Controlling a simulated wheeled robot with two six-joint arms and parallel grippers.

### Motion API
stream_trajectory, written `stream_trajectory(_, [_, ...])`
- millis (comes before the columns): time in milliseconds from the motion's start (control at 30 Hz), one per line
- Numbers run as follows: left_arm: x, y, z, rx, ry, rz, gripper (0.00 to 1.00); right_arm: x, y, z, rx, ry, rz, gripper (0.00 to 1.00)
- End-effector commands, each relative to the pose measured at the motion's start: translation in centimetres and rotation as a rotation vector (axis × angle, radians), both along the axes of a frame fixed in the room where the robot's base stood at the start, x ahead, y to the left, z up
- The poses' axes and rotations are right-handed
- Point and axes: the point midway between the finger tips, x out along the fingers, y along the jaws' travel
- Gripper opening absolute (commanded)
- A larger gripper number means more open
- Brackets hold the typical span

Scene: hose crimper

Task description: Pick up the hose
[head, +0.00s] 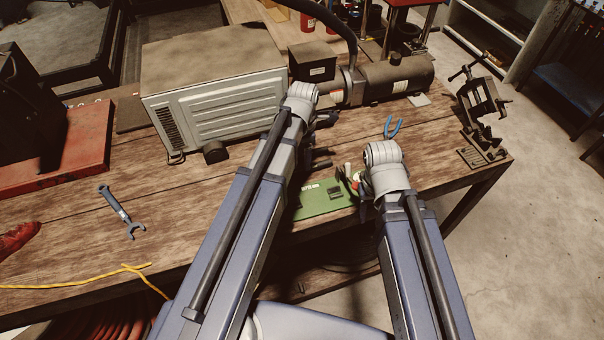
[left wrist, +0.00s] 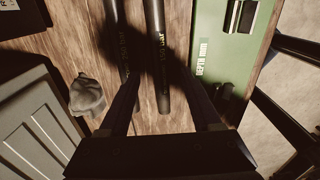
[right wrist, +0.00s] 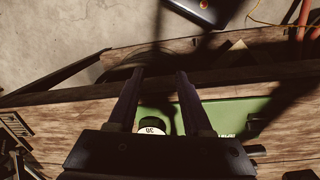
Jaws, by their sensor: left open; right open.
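Two black hoses (left wrist: 158,50) with faint printed lettering lie side by side on the wooden bench in the left wrist view. My left gripper (left wrist: 160,80) is open above them. One hose runs between its fingers; the other passes by the left finger. Whether the fingers touch a hose cannot be told. My right gripper (right wrist: 160,74) is open and empty over the bench's front edge, by a green plate (right wrist: 250,112). A white-topped round piece (right wrist: 152,125) marked with a number shows below its fingers. In the head view my arms hide most of the hoses and both fingertip pairs.
The green plate, marked in mm, also lies right of the hoses (left wrist: 225,50). A grey ribbed machine (head: 215,90) stands behind my left arm. A vise (head: 482,115) is at the right, blue pliers (head: 393,127) nearby. A wrench (head: 122,212) lies on clear bench at left.

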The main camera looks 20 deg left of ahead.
Motion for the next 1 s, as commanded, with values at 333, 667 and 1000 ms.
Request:
stream_trajectory(333, [-0.1,0.1,-1.5,0.0,0.0,0.0,0.65,0.0,0.0,-1.5,0.0,0.0,0.0,0.5])
stream_trajectory(667, [-0.2,0.3,-5.3,0.0,0.0,-0.001,0.65,0.0,0.0,-5.3,0.0,0.0,-0.002,0.5])
stream_trajectory(1000, [-0.2,0.3,-5.2,0.0,0.0,-0.001,0.6,0.0,0.0,-5.2,0.0,0.0,-0.002,0.5])
